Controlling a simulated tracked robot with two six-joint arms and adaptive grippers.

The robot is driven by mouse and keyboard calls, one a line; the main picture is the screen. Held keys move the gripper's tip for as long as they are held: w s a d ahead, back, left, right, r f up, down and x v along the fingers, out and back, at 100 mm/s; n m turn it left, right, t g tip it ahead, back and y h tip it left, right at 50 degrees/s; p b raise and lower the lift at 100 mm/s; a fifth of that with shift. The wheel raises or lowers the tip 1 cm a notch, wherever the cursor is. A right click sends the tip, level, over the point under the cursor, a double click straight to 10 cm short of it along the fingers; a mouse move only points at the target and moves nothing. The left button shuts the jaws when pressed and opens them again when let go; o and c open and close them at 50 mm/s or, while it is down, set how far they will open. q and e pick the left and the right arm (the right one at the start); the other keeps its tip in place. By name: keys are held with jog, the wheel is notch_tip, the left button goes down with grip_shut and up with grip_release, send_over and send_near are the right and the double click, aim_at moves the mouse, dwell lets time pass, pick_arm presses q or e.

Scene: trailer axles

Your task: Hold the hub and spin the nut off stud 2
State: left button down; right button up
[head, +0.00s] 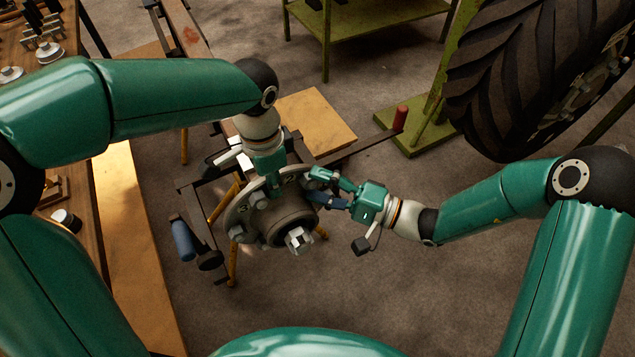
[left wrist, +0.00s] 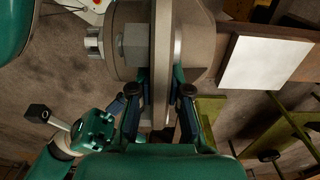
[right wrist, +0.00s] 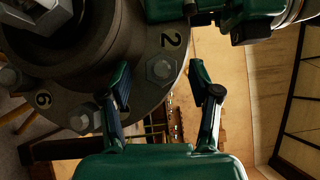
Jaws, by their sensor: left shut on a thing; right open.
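The hub (head: 285,215) is a dark grey wheel hub with a round flange, several hex nuts around it and a castellated centre nut (head: 299,239). My left gripper (head: 274,182) is shut on the flange's far edge. In the left wrist view its fingers (left wrist: 160,95) straddle the flange (left wrist: 165,45). In the right wrist view the nut on stud 2 (right wrist: 160,68) sits beside the stamped 2. My right gripper (right wrist: 160,80) is open, and its fingertips appear on either side of that nut. I cannot tell how far off they are. My right gripper (head: 318,188) hides this nut in the head view.
A workbench (head: 130,230) runs along the left with small parts on it. A large tyre (head: 530,75) on a green stand is at the upper right. A bar with a red end (head: 400,118) sticks out behind my right gripper. The floor right of the hub is clear.

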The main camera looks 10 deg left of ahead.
jog(key=shift+w+a, duration=0.1)
jog(key=shift+a, duration=0.15)
grip_shut()
dwell(0.5)
jog(key=shift+r+n+h, duration=0.25)
jog(key=shift+n+h, duration=0.55)
jog(key=shift+n, duration=0.2)
jog(key=shift+r+n+h, duration=0.15)
jog(key=shift+n+h, duration=0.95)
jog(key=shift+n, duration=0.1)
jog(key=n+h, duration=0.2)
jog(key=h, duration=0.1)
jog(key=shift+s+a+r+n, duration=0.1)
jog(key=shift+s+a+n, duration=0.05)
jog(key=shift+s+n, duration=0.15)
jog(key=shift+n+t+h, duration=0.3)
jog(key=shift+t+h, duration=0.2)
jog(key=shift+c, duration=1.5)
grip_release()
jog(key=shift+w, duration=0.1)
